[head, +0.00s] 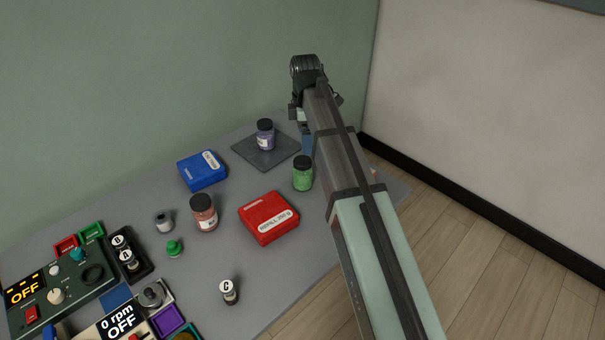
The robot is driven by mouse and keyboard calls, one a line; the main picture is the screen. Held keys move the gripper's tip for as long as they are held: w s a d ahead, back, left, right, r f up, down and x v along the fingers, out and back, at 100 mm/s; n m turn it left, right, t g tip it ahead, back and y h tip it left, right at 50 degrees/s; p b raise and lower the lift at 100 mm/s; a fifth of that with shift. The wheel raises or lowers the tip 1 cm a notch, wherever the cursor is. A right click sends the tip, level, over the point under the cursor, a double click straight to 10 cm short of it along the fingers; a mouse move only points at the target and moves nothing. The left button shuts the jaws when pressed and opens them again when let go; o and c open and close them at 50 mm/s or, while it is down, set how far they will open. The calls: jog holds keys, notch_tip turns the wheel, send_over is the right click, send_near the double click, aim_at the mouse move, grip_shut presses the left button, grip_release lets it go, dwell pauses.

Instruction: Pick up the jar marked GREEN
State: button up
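A jar with green contents and a dark lid (302,178) stands upright on the grey table, just left of my arm. No readable label shows on it. A jar with reddish contents and a white label (204,217) stands further left; its lettering is too small to read. A jar with purple contents (265,136) stands on a dark square mat (246,153) behind the green one. My arm crosses the right of the view. The end of my arm is mostly hidden behind its own links, beyond the green jar, so my gripper's fingers cannot be made out.
A red box (268,216) lies close in front of the green jar, and a blue box (202,170) lies further left. A small bottle marked C (229,291) stands near the front edge. Devices reading OFF (60,290) fill the left. A bluish item (307,142) is partly hidden by my arm.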

aim_at(302, 160)
jog(key=shift+s+a+f, duration=0.2)
jog(key=shift+a+f, duration=0.05)
jog(key=shift+a, duration=0.25)
notch_tip(302, 160, down, 8)
jog(key=shift+r, duration=0.25)
jog(key=shift+w+d+f, duration=0.1)
jog(key=shift+w+f, duration=0.05)
jog(key=shift+f, duration=1.25)
jog(key=shift+w+f, duration=0.15)
jog(key=shift+f, duration=1.2)
jog(key=shift+c, duration=0.5)
jog(key=c, duration=1.3)
jog(key=shift+r, duration=0.15)
